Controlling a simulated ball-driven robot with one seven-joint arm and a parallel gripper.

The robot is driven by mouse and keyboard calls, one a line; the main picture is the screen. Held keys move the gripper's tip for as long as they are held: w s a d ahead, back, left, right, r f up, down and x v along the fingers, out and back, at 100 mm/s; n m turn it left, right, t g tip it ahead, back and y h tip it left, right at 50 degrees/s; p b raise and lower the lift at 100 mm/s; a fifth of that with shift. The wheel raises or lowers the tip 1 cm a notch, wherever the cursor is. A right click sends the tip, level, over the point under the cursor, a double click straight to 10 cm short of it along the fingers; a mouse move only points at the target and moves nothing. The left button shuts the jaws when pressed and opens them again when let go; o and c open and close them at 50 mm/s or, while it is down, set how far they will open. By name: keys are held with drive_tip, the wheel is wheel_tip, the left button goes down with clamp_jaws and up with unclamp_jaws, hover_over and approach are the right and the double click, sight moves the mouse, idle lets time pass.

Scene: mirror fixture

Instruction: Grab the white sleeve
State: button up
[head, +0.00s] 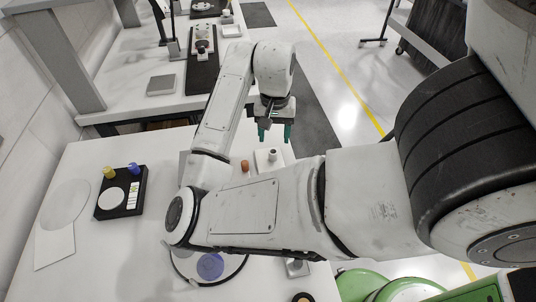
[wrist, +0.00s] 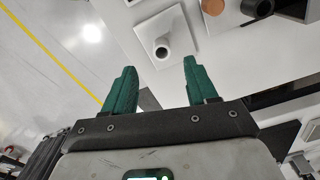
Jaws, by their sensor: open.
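The white sleeve (wrist: 162,42) is a short hollow tube with a dark bore. It stands on a white square plate (wrist: 186,50) in the wrist view, a little beyond and between my two green fingers. In the head view the sleeve (head: 272,154) is on the table just below the fingertips. My gripper (head: 274,134) points down above it, open and empty. In the wrist view my gripper (wrist: 161,64) shows a wide gap between its fingers, and neither touches the sleeve. The exact height above it is hard to tell.
A copper-brown cylinder (head: 245,166) stands left of the sleeve. A black tray (head: 107,211) with yellow and blue pieces lies on the table's left side. A round plate with a blue disc (head: 210,266) is partly behind my arm. The table's edge lies close right of the sleeve.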

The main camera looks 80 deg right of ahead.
sight(273, 150)
drive_tip(key=shift+w+f, duration=0.15)
drive_tip(key=shift+f, duration=3.65)
drive_tip(key=shift+d, duration=0.1)
clamp_jaws()
